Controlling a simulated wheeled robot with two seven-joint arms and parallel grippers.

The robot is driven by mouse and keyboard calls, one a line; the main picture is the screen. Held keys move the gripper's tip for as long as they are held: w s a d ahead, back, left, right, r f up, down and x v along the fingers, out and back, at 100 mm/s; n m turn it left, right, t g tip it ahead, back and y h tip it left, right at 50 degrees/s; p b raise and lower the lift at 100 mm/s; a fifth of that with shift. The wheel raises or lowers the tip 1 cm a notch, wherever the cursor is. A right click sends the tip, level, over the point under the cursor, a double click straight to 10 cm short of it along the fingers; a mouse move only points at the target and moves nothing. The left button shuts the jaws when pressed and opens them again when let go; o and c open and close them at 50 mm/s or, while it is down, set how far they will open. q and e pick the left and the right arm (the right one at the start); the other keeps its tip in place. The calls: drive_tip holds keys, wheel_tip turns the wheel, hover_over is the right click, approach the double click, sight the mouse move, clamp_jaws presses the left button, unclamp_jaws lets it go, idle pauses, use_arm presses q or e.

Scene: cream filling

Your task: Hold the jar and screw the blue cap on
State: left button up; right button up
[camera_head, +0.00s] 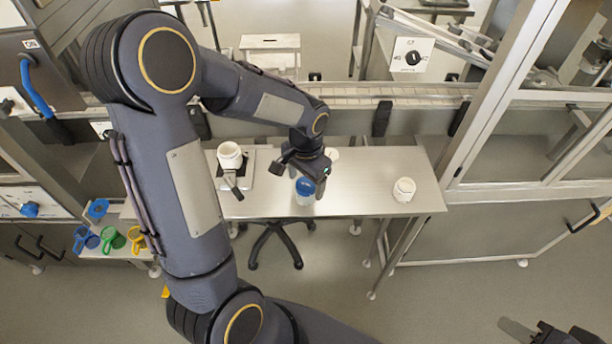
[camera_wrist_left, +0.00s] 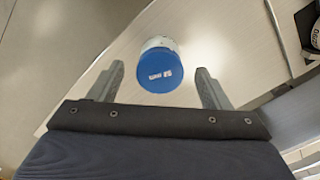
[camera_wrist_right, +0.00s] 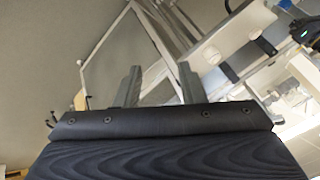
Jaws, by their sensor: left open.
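A jar with a blue cap (camera_head: 305,186) stands on the metal table below my left gripper (camera_head: 302,177). In the left wrist view the blue cap (camera_wrist_left: 160,71) faces the camera, with part of the pale jar (camera_wrist_left: 158,43) showing behind it. The cap sits on the jar's top; I cannot tell how tightly. My left gripper is open, its fingers on either side of the cap, with gaps visible and no contact seen. My right gripper (camera_wrist_right: 158,84) is open and empty, away from the table; part of its arm shows at the head view's lower right corner.
A white jar (camera_head: 404,190) stands at the right of the table (camera_head: 370,178). Another white jar (camera_head: 230,155) sits on a small scale at the left. A conveyor runs behind the table.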

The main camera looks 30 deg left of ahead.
use_arm(q)
drive_tip(key=shift+c, duration=0.3)
drive_tip(key=c, duration=1)
use_arm(e)
drive_tip(key=o, duration=0.5)
drive_tip(key=shift+w+a, duration=0.1)
drive_tip(key=shift+w, duration=0.2)
drive_tip(key=shift+c, duration=0.2)
drive_tip(key=o, duration=0.3)
drive_tip(key=w+a+n, duration=0.1)
drive_tip(key=w+a, duration=0.1)
drive_tip(key=w, duration=0.1)
drive_tip(key=w+a+f+n+t, duration=0.1)
drive_tip(key=w+a, duration=0.1)
drive_tip(key=w, duration=0.2)
drive_tip(key=w+a+n+y, duration=0.1)
drive_tip(key=w+a, duration=0.2)
drive_tip(key=w, duration=0.1)
drive_tip(key=shift+f+t, duration=0.25)
drive_tip(key=shift+t, duration=0.05)
drive_tip(key=n+t+y, duration=0.1)
drive_tip(key=n+y, duration=0.6)
drive_tip(key=n, duration=0.2)
approach(310, 199)
drive_tip(key=a, duration=0.1)
drive_tip(key=x, duration=1.2)
drive_tip(key=shift+w+d+f, duration=0.2)
drive_tip(key=shift+w+d, duration=0.05)
